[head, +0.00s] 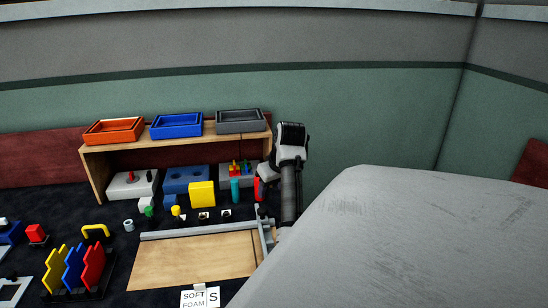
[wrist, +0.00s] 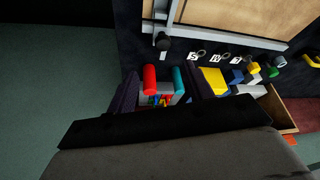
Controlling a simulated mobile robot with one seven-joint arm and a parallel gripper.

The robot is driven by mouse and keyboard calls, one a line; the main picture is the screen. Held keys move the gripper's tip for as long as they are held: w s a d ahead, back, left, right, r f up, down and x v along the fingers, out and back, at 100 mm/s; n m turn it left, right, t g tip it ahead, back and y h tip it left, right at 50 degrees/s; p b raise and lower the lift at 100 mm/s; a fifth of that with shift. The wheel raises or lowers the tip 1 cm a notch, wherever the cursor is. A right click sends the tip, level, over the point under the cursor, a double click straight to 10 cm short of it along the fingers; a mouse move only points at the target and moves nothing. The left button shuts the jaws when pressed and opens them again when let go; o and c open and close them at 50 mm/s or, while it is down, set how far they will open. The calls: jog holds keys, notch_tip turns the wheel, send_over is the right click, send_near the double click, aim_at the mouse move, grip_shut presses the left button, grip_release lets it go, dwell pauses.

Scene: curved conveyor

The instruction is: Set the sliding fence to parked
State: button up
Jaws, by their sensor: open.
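The sliding fence appears to be the grey metal crosspiece (head: 265,240) at the right end of a wooden board (head: 195,262). It has a black knob at its far end. In the wrist view, the fence (wrist: 171,17) runs along the board's left edge, and its black knob (wrist: 164,44) shows beyond the rail. My gripper (wrist: 163,90) is open, with dark fingers apart and nothing clearly held. It points down near a red cylinder and a teal cylinder, off to the side of the knob.
A grey rail (head: 200,232) borders the board's back. The red cylinder (wrist: 150,80) and teal cylinder (wrist: 179,78) stand close to my gripper. A wooden shelf (head: 96,170) carries orange, blue and grey trays. Coloured blocks crowd beneath it. A "SOFT FOAM" card (head: 194,298) lies in front.

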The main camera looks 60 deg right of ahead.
jog(key=shift+v, duration=1.15)
